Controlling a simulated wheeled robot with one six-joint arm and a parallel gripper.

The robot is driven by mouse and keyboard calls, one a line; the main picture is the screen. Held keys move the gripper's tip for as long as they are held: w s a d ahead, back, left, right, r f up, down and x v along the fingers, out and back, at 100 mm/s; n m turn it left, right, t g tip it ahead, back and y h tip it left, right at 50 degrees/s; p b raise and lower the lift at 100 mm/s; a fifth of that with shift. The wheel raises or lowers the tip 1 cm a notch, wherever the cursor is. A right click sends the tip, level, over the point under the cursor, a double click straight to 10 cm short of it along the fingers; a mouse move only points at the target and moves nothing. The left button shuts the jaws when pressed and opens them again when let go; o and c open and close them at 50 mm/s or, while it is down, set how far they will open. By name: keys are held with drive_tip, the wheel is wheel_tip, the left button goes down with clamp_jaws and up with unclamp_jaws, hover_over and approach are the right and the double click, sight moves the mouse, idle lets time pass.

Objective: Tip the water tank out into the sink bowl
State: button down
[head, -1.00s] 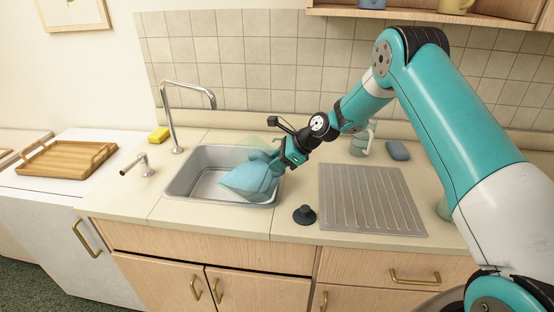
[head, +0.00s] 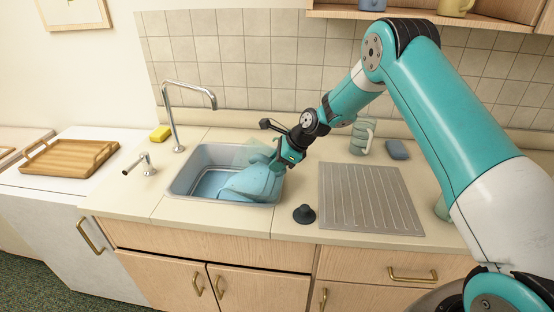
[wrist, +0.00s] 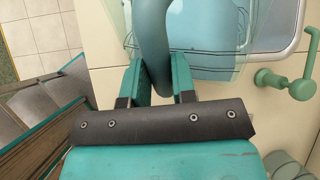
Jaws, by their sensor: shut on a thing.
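The water tank (head: 252,182) is a see-through bluish vessel, tilted over the right part of the sink bowl. My gripper (head: 285,158) is shut on its handle at the right edge of the bowl. In the wrist view the teal handle (wrist: 154,45) stands between the two fingers of my gripper (wrist: 157,82). The metal sink bowl (head: 180,181) has blue water (head: 208,184) across its floor. The tank hides the bowl's right part, and I cannot tell how much water is left in the tank.
A tall tap (head: 171,118) and a small lever (head: 139,165) stand left of the bowl. A dark plug (head: 304,214) and a ribbed drainboard (head: 370,198) lie right of it.

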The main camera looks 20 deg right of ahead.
drive_tip(key=shift+w+a+g+h+p, duration=0.1)
drive_tip(key=shift+a+g+h+p, duration=0.15)
drive_tip(key=shift+h+p, duration=0.45)
drive_tip(key=shift+a+f+g+h, duration=0.2)
drive_tip(key=shift+a+g+h, duration=0.05)
drive_tip(key=shift+h, duration=0.45)
drive_tip(key=shift+a+h+p, duration=0.1)
drive_tip(key=shift+h+p, duration=0.2)
drive_tip(key=shift+a, duration=0.15)
drive_tip(key=shift+w+a+g+h, duration=0.15)
drive_tip(key=shift+g+h, duration=0.15)
drive_tip(key=shift+h, duration=0.2)
drive_tip(key=shift+a, duration=0.1)
drive_tip(key=shift+r+h+p, duration=0.2)
drive_tip(key=shift+h+p, duration=0.1)
